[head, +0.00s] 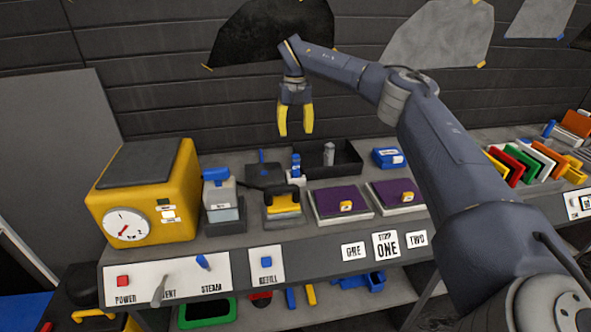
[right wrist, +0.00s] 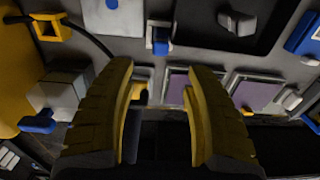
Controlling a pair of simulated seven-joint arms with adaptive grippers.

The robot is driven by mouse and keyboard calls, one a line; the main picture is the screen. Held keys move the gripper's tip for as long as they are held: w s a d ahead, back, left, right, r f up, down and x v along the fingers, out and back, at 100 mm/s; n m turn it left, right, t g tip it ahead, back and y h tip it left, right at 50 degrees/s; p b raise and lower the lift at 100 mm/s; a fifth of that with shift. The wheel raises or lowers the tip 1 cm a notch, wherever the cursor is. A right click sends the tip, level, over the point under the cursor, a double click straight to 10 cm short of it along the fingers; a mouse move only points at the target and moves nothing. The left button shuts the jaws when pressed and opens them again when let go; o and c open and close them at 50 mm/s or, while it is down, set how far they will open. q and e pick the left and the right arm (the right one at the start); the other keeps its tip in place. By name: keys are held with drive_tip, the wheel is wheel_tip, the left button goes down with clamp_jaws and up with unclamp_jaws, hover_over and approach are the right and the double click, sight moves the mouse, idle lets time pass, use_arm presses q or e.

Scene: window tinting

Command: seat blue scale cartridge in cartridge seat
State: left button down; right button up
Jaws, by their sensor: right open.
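A small upright blue piece (head: 296,162), probably the blue scale cartridge, stands at a small white block (head: 295,178) on the bench, left of the black tray. It also shows in the right wrist view (right wrist: 160,42). I cannot tell whether the white block is the cartridge seat, or whether the blue piece sits in it. My right gripper (head: 296,130) is open and empty, pointing down above and behind the blue piece. Its two yellow fingers (right wrist: 160,105) show apart in the right wrist view. My left gripper is not in view.
A yellow-handled tool (head: 283,208) stands in front. A black tray (head: 348,164) holds a grey piece (head: 329,153). Purple pads (head: 338,198) and a blue box (head: 388,158) lie right.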

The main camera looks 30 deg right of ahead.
sight(296, 156)
drive_tip(key=shift+s+f, duration=0.1)
drive_tip(key=shift+f, duration=5.45)
drive_tip(key=shift+c, duration=0.2)
clamp_jaws()
